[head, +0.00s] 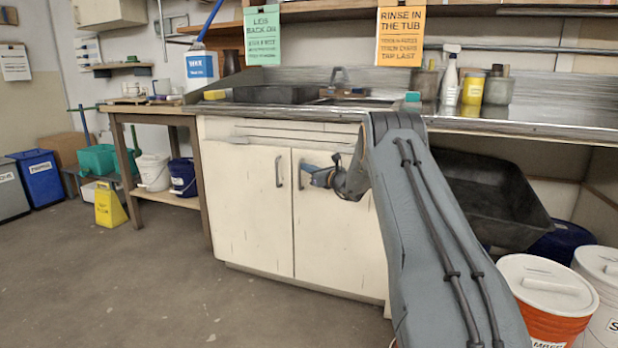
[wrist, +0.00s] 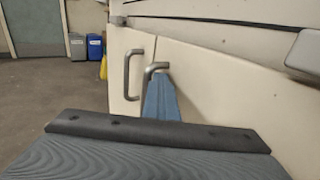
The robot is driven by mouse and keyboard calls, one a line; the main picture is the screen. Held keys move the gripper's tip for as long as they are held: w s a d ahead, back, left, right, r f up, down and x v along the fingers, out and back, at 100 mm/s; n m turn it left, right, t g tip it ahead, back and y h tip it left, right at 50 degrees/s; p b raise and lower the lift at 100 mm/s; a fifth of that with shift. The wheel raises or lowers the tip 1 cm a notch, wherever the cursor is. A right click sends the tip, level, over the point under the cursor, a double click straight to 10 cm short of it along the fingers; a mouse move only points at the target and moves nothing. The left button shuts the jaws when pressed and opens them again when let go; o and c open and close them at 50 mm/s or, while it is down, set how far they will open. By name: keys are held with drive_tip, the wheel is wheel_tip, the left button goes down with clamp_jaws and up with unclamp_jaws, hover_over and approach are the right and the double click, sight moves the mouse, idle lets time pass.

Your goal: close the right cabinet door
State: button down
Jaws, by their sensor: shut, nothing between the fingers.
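The cream sink cabinet has two doors side by side under the counter. The right cabinet door (head: 335,232) looks flush, or nearly so, with the left cabinet door (head: 245,205). My gripper (head: 309,170) is at the upper left of the right door, at its handle; the fingers are shut and empty. In the wrist view the blue fingers (wrist: 161,98) reach up to the right door's handle (wrist: 157,68) and hide its lower part. The left door's handle (wrist: 130,75) stands just left of it. My arm hides the right part of the right door.
The metal counter (head: 520,122) with the sink runs above the doors. A black tub (head: 490,195) leans under the counter at right, near an orange-and-white bucket (head: 548,295). A wooden side table (head: 160,112) stands left. The floor (head: 150,285) before the left door is clear.

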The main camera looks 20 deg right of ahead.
drive_tip(key=shift+w+d+r, duration=0.1)
drive_tip(key=shift+w, duration=0.15)
drive_tip(key=shift+r, duration=0.1)
idle(0.3)
